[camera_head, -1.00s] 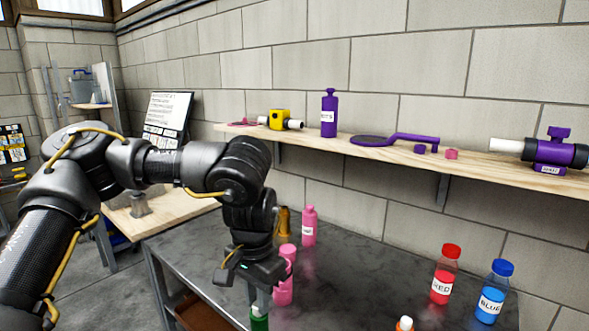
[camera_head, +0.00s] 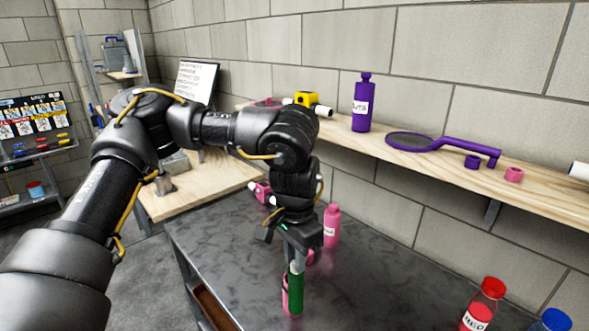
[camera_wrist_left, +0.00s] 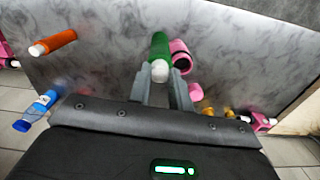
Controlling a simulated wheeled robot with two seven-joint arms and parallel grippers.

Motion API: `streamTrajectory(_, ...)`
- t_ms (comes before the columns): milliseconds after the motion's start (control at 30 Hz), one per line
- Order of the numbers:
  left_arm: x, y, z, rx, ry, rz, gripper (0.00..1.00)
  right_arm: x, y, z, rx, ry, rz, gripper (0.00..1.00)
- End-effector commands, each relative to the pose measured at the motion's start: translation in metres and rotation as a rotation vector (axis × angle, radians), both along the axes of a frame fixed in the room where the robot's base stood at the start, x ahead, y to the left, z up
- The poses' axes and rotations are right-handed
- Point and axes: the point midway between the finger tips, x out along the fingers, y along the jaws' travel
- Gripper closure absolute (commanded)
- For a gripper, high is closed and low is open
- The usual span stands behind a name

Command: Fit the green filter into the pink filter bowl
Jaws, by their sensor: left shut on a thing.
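My left gripper (camera_head: 298,258) points down and is shut on the top end of the green filter (camera_head: 296,288), which hangs upright over the dark table. The filter also shows in the left wrist view (camera_wrist_left: 159,46), its white end between the fingers. The pink filter bowl (camera_head: 286,301) is partly hidden behind the filter in the head view. In the left wrist view the open-mouthed pink bowl (camera_wrist_left: 181,57) is close beside the filter, on its right. The filter is beside the bowl, not inside it; I cannot tell whether they touch. My right gripper is not in view.
A pink bottle (camera_head: 332,226) stands behind the gripper. A red-capped bottle (camera_head: 481,309) and a blue-capped bottle (camera_head: 555,320) are at the right. An orange filter (camera_wrist_left: 54,42) shows in the wrist view. A wooden shelf (camera_head: 440,175) with purple parts runs along the wall.

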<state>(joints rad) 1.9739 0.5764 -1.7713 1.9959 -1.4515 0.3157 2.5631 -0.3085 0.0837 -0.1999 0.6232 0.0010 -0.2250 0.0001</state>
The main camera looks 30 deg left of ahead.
Motion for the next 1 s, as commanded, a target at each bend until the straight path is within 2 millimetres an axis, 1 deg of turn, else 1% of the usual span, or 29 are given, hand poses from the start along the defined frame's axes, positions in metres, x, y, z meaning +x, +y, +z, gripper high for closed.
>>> streamTrajectory(33, 0.002, 0.002, 0.025, -0.001, 0.003, -0.049, 1.00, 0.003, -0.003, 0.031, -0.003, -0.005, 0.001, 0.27)
streamTrajectory(100, 0.006, 0.004, 0.038, -0.002, 0.003, -0.159, 1.00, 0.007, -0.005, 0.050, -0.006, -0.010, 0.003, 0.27)
streamTrajectory(200, 0.013, 0.007, 0.052, -0.003, 0.002, -0.349, 1.00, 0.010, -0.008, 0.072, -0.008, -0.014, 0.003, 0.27)
streamTrajectory(300, 0.020, 0.010, 0.061, -0.003, 0.001, -0.543, 1.00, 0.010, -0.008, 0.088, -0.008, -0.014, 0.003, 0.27)
streamTrajectory(500, 0.031, 0.017, 0.075, -0.004, -0.001, -0.933, 1.00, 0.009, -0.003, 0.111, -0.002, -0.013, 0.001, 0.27)
streamTrajectory(733, 0.043, 0.024, 0.087, -0.002, -0.002, -1.388, 1.00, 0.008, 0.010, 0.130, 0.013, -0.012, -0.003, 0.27)
streamTrajectory(1000, 0.055, 0.031, 0.095, -0.003, -0.001, -1.929, 1.00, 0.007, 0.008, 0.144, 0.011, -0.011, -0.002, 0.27)
